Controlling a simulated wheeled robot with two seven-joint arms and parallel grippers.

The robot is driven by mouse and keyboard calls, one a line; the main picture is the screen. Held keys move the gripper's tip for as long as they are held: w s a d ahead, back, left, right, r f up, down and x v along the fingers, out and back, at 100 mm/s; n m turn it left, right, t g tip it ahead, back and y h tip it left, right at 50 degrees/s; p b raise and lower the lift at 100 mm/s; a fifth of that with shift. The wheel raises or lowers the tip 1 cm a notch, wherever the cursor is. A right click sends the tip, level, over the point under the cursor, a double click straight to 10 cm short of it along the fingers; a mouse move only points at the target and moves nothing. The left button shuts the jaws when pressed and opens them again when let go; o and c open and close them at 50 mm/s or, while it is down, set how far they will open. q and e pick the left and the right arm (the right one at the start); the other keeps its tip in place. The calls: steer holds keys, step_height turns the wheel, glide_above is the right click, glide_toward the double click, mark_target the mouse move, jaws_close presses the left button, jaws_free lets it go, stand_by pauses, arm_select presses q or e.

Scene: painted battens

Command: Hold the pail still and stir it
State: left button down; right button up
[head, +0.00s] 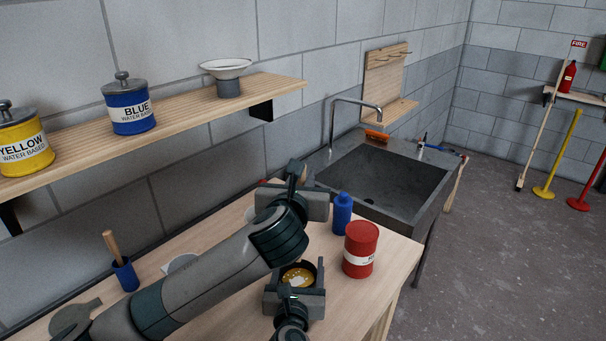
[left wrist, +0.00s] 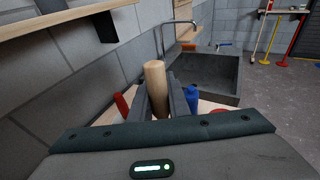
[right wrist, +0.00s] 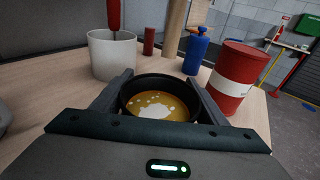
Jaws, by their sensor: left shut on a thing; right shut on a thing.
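The small black pail (head: 311,267) stands on the wooden bench, with brown-yellow liquid and white patches in it. My right gripper (head: 294,284) is shut around the pail, one finger on each side, as the right wrist view shows (right wrist: 160,84). My left gripper (head: 297,180) is above the bench, beyond the pail, shut on a pale wooden stick (left wrist: 155,78). The stick's lower end is hidden in the left wrist view. A pale wooden piece (right wrist: 176,28) shows behind the pail in the right wrist view, apart from the pail's rim; it looks like the same stick.
A red drum (head: 360,248) and a blue bottle (head: 342,215) stand right of the pail. A white cup (right wrist: 112,55) with a red handle in it stands left behind. A sink (head: 385,178) adjoins the bench. A shelf (head: 185,107) with paint tins runs along the wall.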

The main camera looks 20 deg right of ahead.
arm_select(q)
step_height(320, 180, down, 10)
steer(key=shift+s+a+f, duration=0.15)
steer(key=shift+s+a, duration=0.05)
steer(key=shift+s, duration=0.1)
stand_by(1.0)
steer(key=shift+w, duration=0.1)
stand_by(0.5)
